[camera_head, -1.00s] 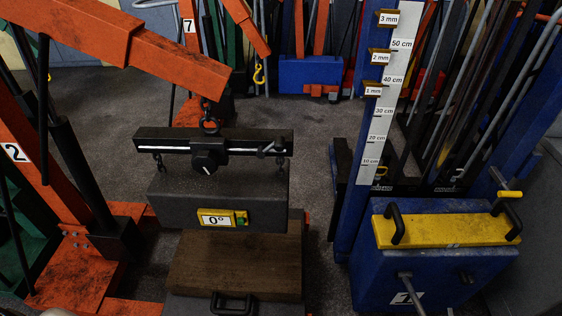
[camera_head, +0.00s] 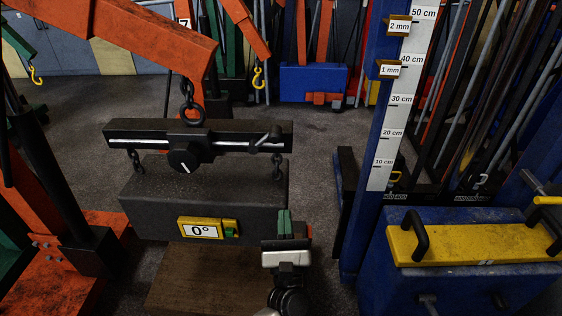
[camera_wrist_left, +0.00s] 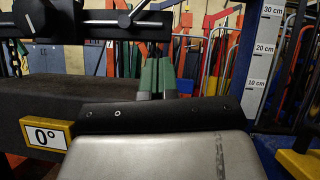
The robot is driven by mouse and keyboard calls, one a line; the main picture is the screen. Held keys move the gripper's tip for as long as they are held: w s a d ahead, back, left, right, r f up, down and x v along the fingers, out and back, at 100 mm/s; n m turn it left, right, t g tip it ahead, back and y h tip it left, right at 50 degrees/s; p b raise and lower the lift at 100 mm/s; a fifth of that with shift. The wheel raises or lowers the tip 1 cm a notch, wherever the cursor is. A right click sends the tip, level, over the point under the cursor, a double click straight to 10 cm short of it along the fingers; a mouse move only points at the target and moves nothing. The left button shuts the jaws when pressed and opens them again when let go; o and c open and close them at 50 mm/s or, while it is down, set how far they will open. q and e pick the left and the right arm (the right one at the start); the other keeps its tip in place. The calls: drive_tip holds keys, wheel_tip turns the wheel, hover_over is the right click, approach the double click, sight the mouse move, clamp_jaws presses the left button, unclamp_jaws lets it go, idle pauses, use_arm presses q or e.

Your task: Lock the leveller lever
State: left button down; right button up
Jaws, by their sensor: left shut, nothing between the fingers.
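The leveller is a black beam (camera_head: 225,139) with a round knob (camera_head: 184,159), hung by a chain from the orange crane arm (camera_head: 150,35). Its small lever (camera_head: 266,138) is at the right end of the beam and lies tilted. In the left wrist view the lever (camera_wrist_left: 132,15) shows at the top, near a pale rod. My left gripper (camera_head: 285,213) is shut and empty, at the right front corner of the hanging dark block, below the lever and apart from it. Its green fingers (camera_wrist_left: 157,62) stand together in the left wrist view. My right gripper is not in view.
The dark block (camera_head: 150,200) with a yellow-framed 0° display (camera_head: 201,229) hangs by chains above a brown wooden block (camera_head: 190,285). A blue post with a centimetre scale (camera_head: 391,140) and a yellow-topped blue block (camera_head: 370,265) stand on the right. Grey floor (camera_head: 318,170) is free behind.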

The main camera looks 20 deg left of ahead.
use_arm(q)
drive_tip(key=shift+a+r+n+y, duration=0.1)
drive_tip(key=shift+r+n+y, duration=0.25)
drive_tip(key=shift+n, duration=0.25)
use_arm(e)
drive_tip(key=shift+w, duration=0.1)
use_arm(q)
drive_tip(key=s+r+p+x, duration=0.1)
drive_tip(key=p+x, duration=0.3)
drive_tip(key=x, duration=0.8)
drive_tip(key=shift+a+r, duration=0.2)
drive_tip(key=shift+r, duration=0.5)
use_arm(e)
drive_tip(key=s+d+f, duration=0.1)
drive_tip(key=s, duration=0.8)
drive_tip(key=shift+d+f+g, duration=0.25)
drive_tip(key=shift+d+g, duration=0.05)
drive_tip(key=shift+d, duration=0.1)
use_arm(q)
drive_tip(key=shift+a, duration=0.1)
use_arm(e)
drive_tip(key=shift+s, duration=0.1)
